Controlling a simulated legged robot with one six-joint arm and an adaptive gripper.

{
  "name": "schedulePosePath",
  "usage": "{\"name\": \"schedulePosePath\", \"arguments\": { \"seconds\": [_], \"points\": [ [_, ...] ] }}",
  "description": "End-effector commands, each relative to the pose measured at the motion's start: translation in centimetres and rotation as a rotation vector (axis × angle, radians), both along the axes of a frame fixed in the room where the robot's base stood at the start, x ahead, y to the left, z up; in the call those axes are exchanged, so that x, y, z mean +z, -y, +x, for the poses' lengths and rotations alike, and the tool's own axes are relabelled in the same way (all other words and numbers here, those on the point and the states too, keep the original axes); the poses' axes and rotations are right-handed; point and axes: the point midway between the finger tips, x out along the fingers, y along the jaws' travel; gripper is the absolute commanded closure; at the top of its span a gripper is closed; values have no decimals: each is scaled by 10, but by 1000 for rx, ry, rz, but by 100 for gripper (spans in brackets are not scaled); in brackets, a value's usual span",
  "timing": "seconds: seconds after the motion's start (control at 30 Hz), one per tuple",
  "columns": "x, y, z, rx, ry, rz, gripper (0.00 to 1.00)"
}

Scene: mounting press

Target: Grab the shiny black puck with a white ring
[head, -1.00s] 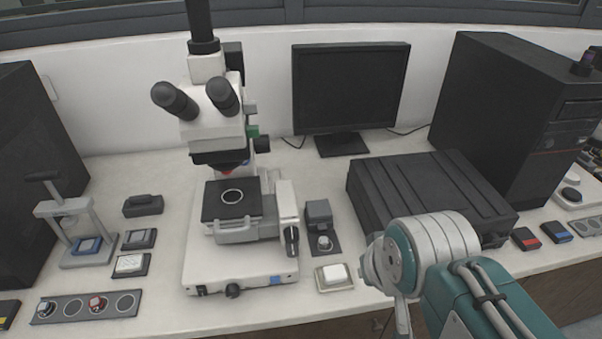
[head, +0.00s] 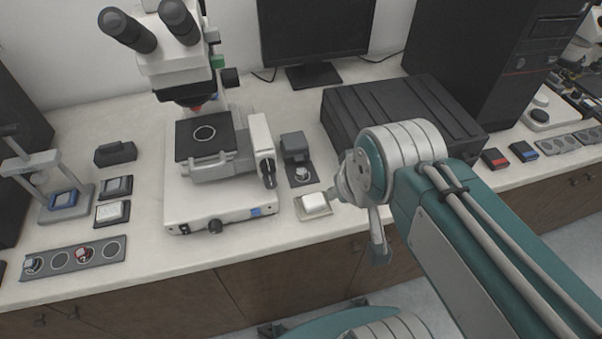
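I cannot pick out with certainty a shiny black puck with a white ring. A white ring outline shows on the black microscope stage (head: 190,151), and it looks flat. A grey rack (head: 47,266) at the left front has ringed places. One holds a bluish-grey puck (head: 32,265) and another a red puck (head: 84,255); the others look empty. A small pale puck (head: 302,174) sits on a dark plate right of the microscope. My gripper (head: 379,254) hangs down in front of the bench's front edge, far right of the rack. Its fingers are too small to read and touch nothing visible.
The white microscope (head: 220,215) stands mid-left. A small press (head: 45,212) and two small trays stand left of it. A white block on a dish (head: 314,203) lies near my arm. A large black case (head: 400,108) is behind my arm.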

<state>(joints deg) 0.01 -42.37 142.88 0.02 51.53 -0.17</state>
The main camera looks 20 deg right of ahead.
Motion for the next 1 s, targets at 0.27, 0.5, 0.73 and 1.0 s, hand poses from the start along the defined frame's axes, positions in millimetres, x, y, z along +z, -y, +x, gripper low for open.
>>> {"name": "schedulePosePath", "arguments": {
  "seconds": [0.27,0.5,0.73,1.0],
  "points": [
    [-2,0,41,33,-74,-12,18],
    [-13,0,85,68,-142,-21,18],
    [-33,0,127,103,-210,-28,18],
    [-68,0,175,145,-286,-34,18]
  ]
}}
